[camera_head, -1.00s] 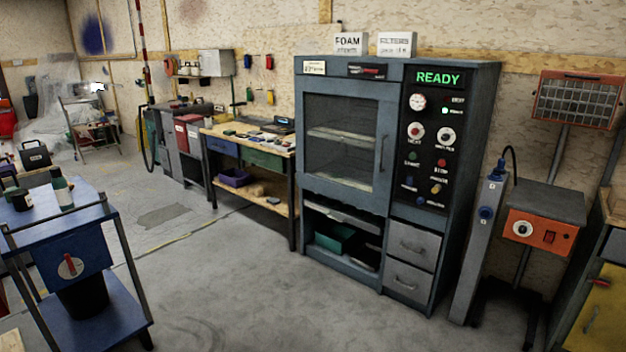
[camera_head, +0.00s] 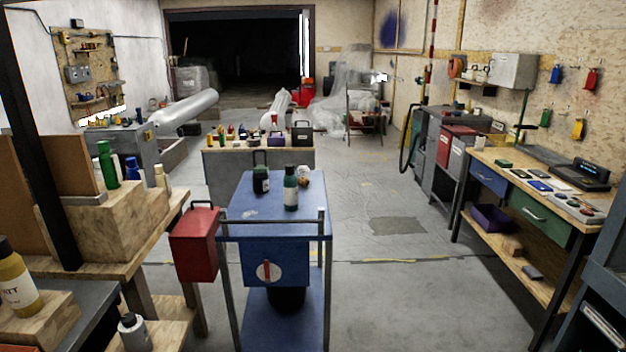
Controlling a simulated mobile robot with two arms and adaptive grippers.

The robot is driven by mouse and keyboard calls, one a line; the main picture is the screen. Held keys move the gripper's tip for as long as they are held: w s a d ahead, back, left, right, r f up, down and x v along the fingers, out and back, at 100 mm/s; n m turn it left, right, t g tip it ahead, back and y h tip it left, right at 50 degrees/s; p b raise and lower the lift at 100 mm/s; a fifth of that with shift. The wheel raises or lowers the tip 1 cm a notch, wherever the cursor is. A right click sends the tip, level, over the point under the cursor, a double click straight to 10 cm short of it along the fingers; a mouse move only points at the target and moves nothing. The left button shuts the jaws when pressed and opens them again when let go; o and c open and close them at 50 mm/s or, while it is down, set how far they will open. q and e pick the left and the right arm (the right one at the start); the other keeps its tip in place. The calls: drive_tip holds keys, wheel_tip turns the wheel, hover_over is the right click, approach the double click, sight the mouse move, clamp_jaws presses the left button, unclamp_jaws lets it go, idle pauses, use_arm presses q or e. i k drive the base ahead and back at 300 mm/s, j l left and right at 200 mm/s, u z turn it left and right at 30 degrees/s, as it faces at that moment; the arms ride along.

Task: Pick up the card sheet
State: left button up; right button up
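I cannot make out a card sheet for certain. Several small flat items, some white, blue and dark, lie on the wooden top of the workbench (camera_head: 487,160) at the right; they are too small to tell what each one is. Neither of my grippers is in view.
A blue cart (camera_head: 241,206) with bottles stands in the centre, a red box (camera_head: 195,246) at its left side. A wooden bench (camera_head: 86,266) with bottles fills the left. A long low table (camera_head: 211,172) stands behind the cart. The floor (camera_head: 384,280) between cart and workbench is clear.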

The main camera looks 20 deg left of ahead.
sight(69, 163)
drive_tip(key=i+j+u, duration=0.1)
drive_tip(key=i, duration=1.6)
drive_tip(key=i+u, duration=0.15)
drive_tip(key=u, duration=0.3)
drive_tip(key=i+l+u, duration=0.15)
drive_tip(key=u, duration=0.3)
drive_tip(key=i+l+u, duration=0.1)
drive_tip(key=u, duration=0.3)
drive_tip(key=i+l, duration=0.05)
